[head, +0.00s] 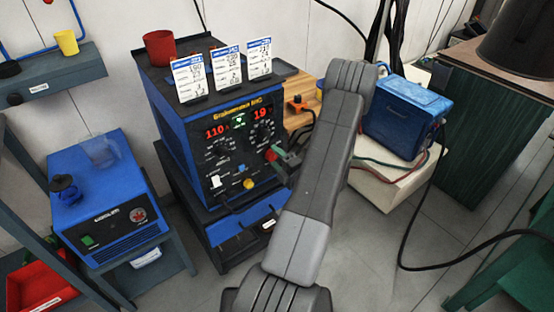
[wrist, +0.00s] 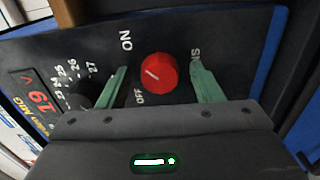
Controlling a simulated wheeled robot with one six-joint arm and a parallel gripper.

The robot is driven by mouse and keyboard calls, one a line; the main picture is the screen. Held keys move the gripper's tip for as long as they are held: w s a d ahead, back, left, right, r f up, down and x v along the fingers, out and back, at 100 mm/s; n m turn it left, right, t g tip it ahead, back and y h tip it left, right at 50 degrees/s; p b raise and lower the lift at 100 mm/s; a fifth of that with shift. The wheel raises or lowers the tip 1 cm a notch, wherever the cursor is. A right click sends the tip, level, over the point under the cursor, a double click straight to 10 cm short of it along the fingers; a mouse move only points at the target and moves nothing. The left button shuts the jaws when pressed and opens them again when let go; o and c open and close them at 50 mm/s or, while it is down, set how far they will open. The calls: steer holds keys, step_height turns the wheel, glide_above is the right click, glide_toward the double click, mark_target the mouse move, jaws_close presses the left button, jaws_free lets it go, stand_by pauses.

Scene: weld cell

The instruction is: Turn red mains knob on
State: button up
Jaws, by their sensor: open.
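The red mains knob (wrist: 158,73) sits on the dark front panel of the blue welding machine (head: 185,130). In the wrist view, "ON" and "OFF" labels are printed beside it, and a short white mark shows on its face. I cannot tell for sure which label the mark points to. My gripper (wrist: 160,66) is open, with one green finger on each side of the knob and a visible gap to both. In the head view, my gripper (head: 284,160) is at the panel's right side, partly covering the knob.
Dark dials, a white switch (head: 216,181) and a yellow part (head: 249,184) are on the same panel. Cards and a red cup (head: 159,47) stand on top. A blue unit (head: 100,200) is at left; a blue box (head: 407,115) and cables are at right.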

steer(key=v, duration=1.3)
steer(key=shift+s+d, duration=0.2)
steer(key=shift+s, duration=0.1)
steer(key=shift+w, duration=0.1)
steer(key=x, duration=1.3)
steer(key=shift+w+a, duration=0.3)
